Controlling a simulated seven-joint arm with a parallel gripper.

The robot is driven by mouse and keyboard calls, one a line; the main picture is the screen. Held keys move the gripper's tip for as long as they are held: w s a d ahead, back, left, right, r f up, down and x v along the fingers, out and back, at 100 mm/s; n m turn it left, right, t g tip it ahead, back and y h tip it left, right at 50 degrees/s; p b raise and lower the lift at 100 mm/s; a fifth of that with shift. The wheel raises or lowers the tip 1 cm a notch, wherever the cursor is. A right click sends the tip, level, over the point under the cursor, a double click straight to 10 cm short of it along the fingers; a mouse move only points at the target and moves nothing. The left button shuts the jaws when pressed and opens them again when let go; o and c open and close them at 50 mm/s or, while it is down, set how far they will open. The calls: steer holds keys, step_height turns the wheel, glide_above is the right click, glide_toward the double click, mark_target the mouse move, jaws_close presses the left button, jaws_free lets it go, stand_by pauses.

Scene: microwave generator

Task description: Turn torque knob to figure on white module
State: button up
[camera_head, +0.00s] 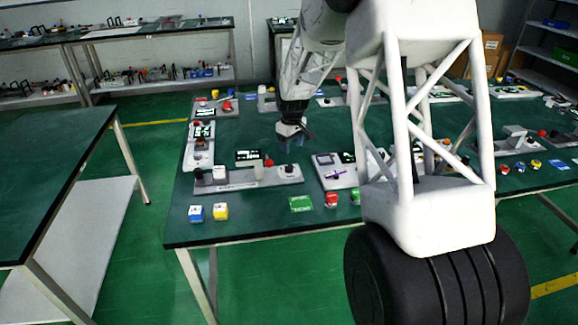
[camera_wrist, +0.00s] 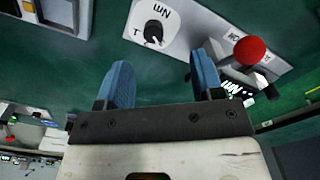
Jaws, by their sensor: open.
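In the wrist view a white module (camera_wrist: 185,22) lies at the top centre, with a black round torque knob (camera_wrist: 153,32) on it. Printed marks beside the knob read like "Nm" and "T"; no clear figure can be read. My gripper (camera_wrist: 161,60) is open and empty, its two blue fingers spread below the knob in the picture and apart from it. In the head view my gripper (camera_head: 291,141) hangs over the green table, fingers down. I cannot tell for certain which module in the head view carries this knob.
A red button (camera_wrist: 249,50) on a grey base is close to the right finger in the wrist view. Several other modules surround the gripper.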

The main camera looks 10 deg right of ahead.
mark_target(289, 166)
steer(key=shift+n, duration=0.3)
steer(key=w+f, duration=0.1)
steer(key=f, duration=0.1)
steer(key=w+f, duration=0.2)
steer(key=shift+w, duration=0.1)
steer(key=shift+f, duration=3.85)
steer(key=c, duration=0.9)
